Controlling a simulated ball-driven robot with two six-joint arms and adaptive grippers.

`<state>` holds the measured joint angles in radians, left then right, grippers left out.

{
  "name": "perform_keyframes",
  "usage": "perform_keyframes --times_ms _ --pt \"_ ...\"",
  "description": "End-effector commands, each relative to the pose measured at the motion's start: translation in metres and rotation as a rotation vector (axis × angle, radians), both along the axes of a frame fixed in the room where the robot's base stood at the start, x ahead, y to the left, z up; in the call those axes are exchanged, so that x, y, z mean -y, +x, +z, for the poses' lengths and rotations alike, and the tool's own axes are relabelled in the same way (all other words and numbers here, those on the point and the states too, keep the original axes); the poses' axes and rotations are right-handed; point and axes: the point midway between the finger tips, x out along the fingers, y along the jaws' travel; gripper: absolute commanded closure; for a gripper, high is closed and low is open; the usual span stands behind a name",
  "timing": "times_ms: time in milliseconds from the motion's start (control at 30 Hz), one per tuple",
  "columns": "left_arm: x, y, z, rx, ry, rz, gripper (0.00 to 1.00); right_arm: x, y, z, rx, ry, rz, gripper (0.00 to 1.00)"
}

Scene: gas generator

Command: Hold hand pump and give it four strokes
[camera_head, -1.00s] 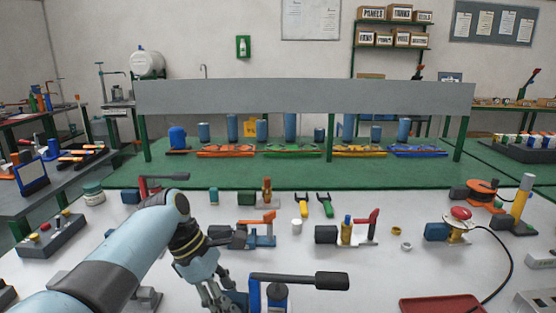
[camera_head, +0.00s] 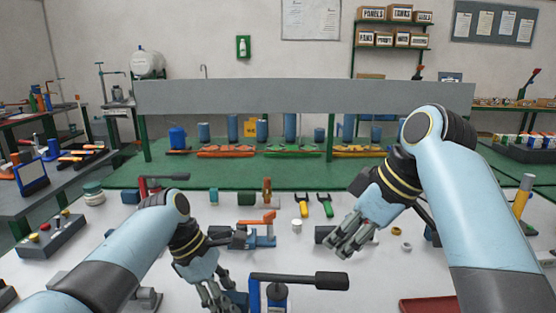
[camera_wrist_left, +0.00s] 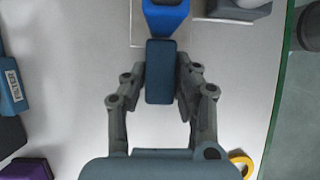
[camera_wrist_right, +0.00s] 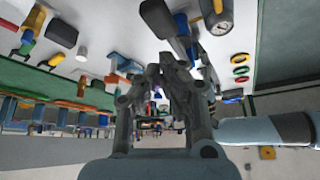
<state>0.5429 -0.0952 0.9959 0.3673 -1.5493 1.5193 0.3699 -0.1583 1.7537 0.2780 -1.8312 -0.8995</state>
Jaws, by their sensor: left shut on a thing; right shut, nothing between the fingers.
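The hand pump (camera_head: 277,292) stands at the front middle of the white table, with a blue body and a lever ending in a long dark grey grip (camera_head: 318,281). My left gripper (camera_head: 217,298) is low beside its left side. In the left wrist view the left fingers (camera_wrist_left: 161,85) are shut on a slate-blue block (camera_wrist_left: 160,70), next to a bright blue part (camera_wrist_left: 166,15) of the pump. My right gripper (camera_head: 340,247) is shut and empty, above the table behind and right of the grip. In the right wrist view the dark grip (camera_wrist_right: 160,17) shows beyond the fingers (camera_wrist_right: 167,75).
A dial gauge (camera_wrist_right: 218,15) shows in the right wrist view. An orange-handled device (camera_head: 262,232) and yellow and green forked tools (camera_head: 302,205) lie behind the pump. A red tray (camera_head: 425,305) is at the front right. The table in front of the control box (camera_head: 50,236) is fairly clear.

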Motion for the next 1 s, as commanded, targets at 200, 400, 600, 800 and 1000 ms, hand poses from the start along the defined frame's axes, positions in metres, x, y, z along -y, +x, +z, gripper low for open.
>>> perform_keyframes --times_ms 200,400,600,800,1000 --pt "0.0 -0.001 -0.001 -0.003 0.0 0.0 1.0 0.0 -0.001 -0.03 -0.003 0.0 0.001 1.0" --pt "0.0 -0.001 -0.001 -0.004 -0.001 -0.001 1.0 0.0 0.0 -0.046 -0.001 0.002 0.001 1.0" --pt "0.0 -0.002 -0.001 -0.004 -0.001 -0.001 1.0 0.0 0.0 -0.05 0.001 0.002 0.001 1.0" --pt "0.001 -0.002 -0.001 -0.005 -0.001 -0.001 1.0 0.0 0.0 -0.05 0.0 0.001 0.001 1.0" --pt "0.001 -0.002 -0.002 -0.005 -0.001 -0.001 1.0 0.0 0.0 -0.05 -0.001 0.002 0.002 1.0"
